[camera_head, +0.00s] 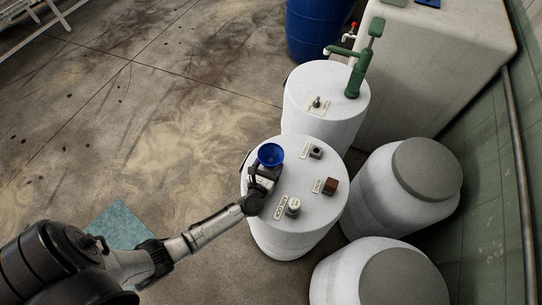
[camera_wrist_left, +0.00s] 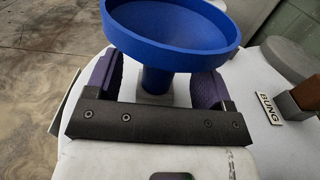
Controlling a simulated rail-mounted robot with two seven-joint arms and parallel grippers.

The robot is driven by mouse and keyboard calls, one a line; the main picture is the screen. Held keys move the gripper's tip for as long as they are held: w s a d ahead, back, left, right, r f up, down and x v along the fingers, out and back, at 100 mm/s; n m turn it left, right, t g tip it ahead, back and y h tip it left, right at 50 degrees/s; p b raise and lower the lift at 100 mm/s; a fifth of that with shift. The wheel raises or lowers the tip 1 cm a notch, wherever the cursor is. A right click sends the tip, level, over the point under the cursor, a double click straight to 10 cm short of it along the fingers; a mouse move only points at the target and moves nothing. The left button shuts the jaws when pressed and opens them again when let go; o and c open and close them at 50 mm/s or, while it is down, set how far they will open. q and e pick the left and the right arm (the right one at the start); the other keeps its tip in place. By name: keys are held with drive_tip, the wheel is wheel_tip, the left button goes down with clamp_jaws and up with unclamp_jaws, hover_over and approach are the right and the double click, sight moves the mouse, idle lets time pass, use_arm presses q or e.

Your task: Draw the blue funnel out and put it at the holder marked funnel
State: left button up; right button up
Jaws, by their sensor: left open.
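The blue funnel (camera_head: 270,154) stands upright near the left edge of the front white drum's top (camera_head: 262,215). In the left wrist view its wide bowl (camera_wrist_left: 170,32) fills the top. Its stem goes down to a small grey piece (camera_wrist_left: 155,98); how deep it sits there is hidden. My left gripper (camera_head: 264,171) is at the funnel, below the bowl. Its purple-padded fingers are open, one on each side of the stem, with gaps visible. The drum top carries several small pieces with labels; the label marked funnel cannot be made out. My right gripper is not in view.
A brown block (camera_head: 330,187) has a label reading BUNG (camera_wrist_left: 269,108). A grey square piece (camera_head: 316,152) and a round piece (camera_head: 293,206) stand nearby. A second white drum (camera_head: 325,125) carries a green pump (camera_head: 358,72). Grey-lidded drums (camera_head: 427,168) stand right.

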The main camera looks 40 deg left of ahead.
sight(269, 156)
use_arm(q)
drive_tip(key=shift+w+a, duration=0.15)
drive_tip(key=shift+w, duration=0.2)
drive_tip(key=shift+c, duration=0.3)
drive_tip(key=c, duration=1.2)
wheel_tip(269, 156, up, 10)
drive_tip(key=p, duration=0.4)
drive_tip(key=shift+c, duration=0.2)
drive_tip(key=shift+f, duration=0.1)
